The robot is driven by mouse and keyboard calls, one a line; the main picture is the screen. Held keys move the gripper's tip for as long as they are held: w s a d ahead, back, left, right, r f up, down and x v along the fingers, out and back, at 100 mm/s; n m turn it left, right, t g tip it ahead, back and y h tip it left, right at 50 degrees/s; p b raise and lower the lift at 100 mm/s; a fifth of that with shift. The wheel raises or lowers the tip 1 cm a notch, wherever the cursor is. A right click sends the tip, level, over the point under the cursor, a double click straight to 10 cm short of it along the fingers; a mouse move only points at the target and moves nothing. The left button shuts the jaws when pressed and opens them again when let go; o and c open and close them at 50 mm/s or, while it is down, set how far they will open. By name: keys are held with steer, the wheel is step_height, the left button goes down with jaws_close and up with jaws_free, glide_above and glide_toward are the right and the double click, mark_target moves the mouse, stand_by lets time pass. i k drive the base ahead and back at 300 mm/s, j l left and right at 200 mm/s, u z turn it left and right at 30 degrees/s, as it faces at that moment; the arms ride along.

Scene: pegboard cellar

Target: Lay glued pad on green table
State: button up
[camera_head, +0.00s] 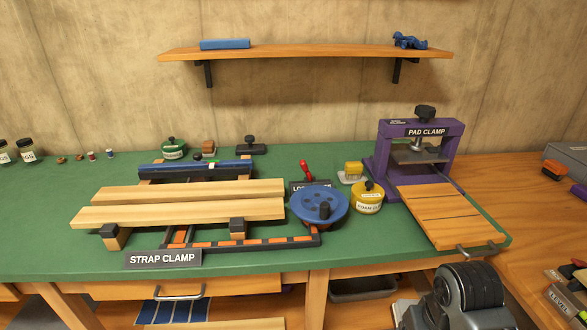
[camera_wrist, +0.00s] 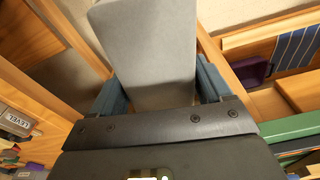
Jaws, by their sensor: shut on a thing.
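My gripper (camera_wrist: 158,88) is shut on a grey, flat-faced block that looks like the pad (camera_wrist: 150,45); its blue fingers press on both sides. Its far end runs out of the top of the wrist view, and I cannot see any glue. The green table (camera_head: 50,220) spans the head view, and a green edge (camera_wrist: 290,131) shows at the right of the wrist view. The gripper and pad do not show in the head view; only my dark arm is at its bottom right. The pad appears to be off the table, above the floor area in front.
The strap clamp with two boards (camera_head: 180,210) fills the table's left middle. A blue disc (camera_head: 320,203) and yellow tin (camera_head: 367,200) stand right of it. The purple pad clamp (camera_head: 380,160) has a wooden board (camera_head: 450,213) before it. Bare green lies at the far left.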

mark_target(44, 221)
steer(key=j+u, duration=0.4)
steer(key=i+j+u, duration=0.15)
steer(key=j+u, duration=0.25)
steer(key=i+j+u, duration=0.15)
steer(key=u, duration=0.25)
